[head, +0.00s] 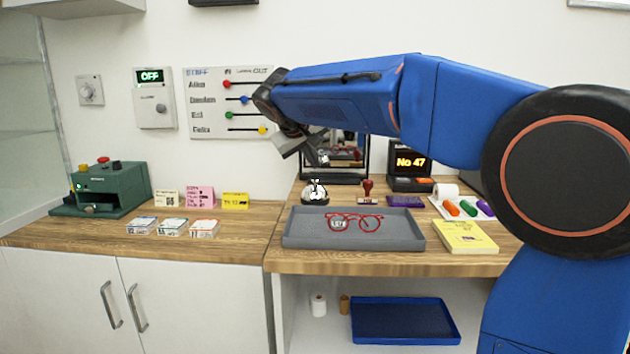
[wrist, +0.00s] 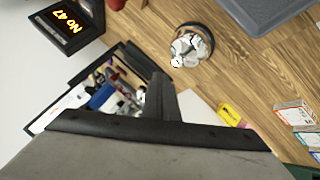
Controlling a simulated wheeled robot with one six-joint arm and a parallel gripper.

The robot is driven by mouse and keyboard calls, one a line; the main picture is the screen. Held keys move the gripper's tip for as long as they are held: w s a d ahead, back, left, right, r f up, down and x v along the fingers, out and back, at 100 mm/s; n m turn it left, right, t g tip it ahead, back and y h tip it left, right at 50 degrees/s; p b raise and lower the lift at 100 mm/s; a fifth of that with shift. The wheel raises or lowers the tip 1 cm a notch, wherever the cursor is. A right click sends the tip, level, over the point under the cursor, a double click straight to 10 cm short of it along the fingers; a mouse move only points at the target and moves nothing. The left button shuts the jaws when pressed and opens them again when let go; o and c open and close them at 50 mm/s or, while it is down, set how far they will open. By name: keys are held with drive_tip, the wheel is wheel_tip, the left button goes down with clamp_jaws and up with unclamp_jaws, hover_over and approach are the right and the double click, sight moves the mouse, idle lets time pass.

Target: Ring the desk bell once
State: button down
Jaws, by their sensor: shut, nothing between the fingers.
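The desk bell (head: 315,192), a shiny silver dome on a dark base, stands on the wooden counter behind the grey tray. It also shows in the wrist view (wrist: 190,46), up and to the right of my fingertips. My gripper (head: 323,160) is shut and empty. In the head view it hangs above the bell with a clear gap. In the wrist view its closed fingers (wrist: 160,78) show with no contact with the bell.
A grey tray (head: 295,238) with red glasses (head: 355,222) lies in front of the bell. A red-handled stamp (head: 367,190) stands right of it, with a "No 47" display (head: 410,165) beyond. A dark-framed panel (head: 347,180) stands behind.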

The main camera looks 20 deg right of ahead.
wheel_tip(320, 180, up, 4)
drive_tip(key=shift+f, duration=0.15)
idle(0.3)
idle(0.5)
